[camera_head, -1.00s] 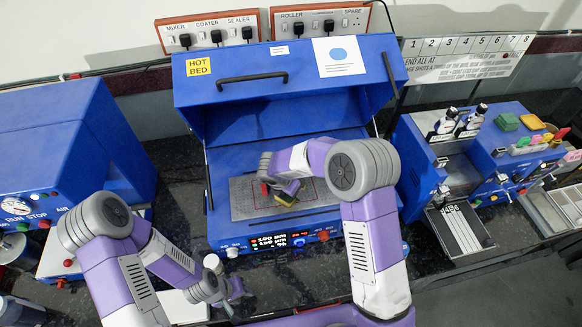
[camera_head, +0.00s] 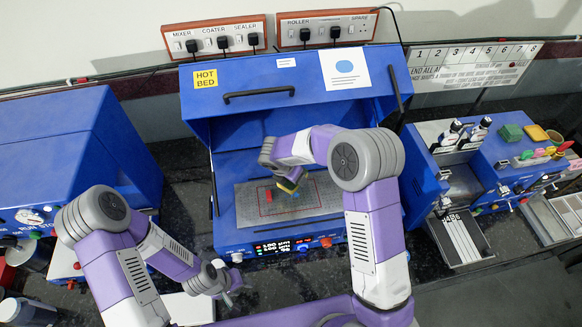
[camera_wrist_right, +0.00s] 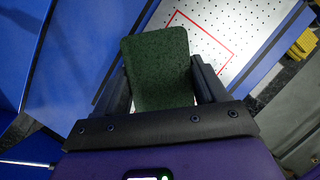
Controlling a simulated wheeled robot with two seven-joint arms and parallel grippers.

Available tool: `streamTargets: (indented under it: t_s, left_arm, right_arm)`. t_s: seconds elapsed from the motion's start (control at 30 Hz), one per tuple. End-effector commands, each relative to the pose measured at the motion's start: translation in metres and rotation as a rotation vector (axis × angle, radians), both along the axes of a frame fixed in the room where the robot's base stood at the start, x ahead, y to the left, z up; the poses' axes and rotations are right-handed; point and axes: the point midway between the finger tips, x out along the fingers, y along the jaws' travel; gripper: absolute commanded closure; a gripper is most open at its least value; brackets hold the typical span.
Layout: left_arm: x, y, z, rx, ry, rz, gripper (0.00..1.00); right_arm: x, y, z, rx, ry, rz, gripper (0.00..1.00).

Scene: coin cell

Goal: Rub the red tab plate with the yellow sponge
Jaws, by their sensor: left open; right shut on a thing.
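The sponge, a yellow block with a dark green face, shows small in the head view (camera_head: 289,185). Its green face fills the middle of the right wrist view (camera_wrist_right: 158,70). My right gripper (camera_head: 283,174) is shut on it, one finger on each side, over the perforated plate of the hot bed. A small red piece (camera_head: 268,195), which looks like the red tab plate, lies on the bed just left of the sponge, inside a red outline. Its details are too small to tell. My left gripper (camera_head: 228,286) is open and empty at the front, left of the bed.
The hot bed's blue lid (camera_head: 300,85) stands raised behind my right arm. A small blue spot (camera_head: 295,194) shows beneath the sponge. A blue machine with coloured items (camera_head: 500,165) stands right, another blue machine (camera_head: 70,150) left. The bed's perforated plate (camera_head: 247,212) is otherwise mostly clear.

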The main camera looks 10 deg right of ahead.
Motion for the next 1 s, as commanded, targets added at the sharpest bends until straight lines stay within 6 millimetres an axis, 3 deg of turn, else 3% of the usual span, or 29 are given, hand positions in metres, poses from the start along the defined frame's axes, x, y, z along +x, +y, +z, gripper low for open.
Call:
streamTargets:
  t_s: [0.23,1.0]
  left_arm:
    - [0.000,0.000,0.017,0.000,0.000,0.000,0.57]
    - [0.000,0.000,0.016,0.000,0.000,0.000,0.57]
  right_arm:
    - [-0.001,-0.002,0.021,0.000,0.000,-0.004,0.53]
    - [-0.001,-0.002,0.021,0.000,0.000,-0.004,0.53]
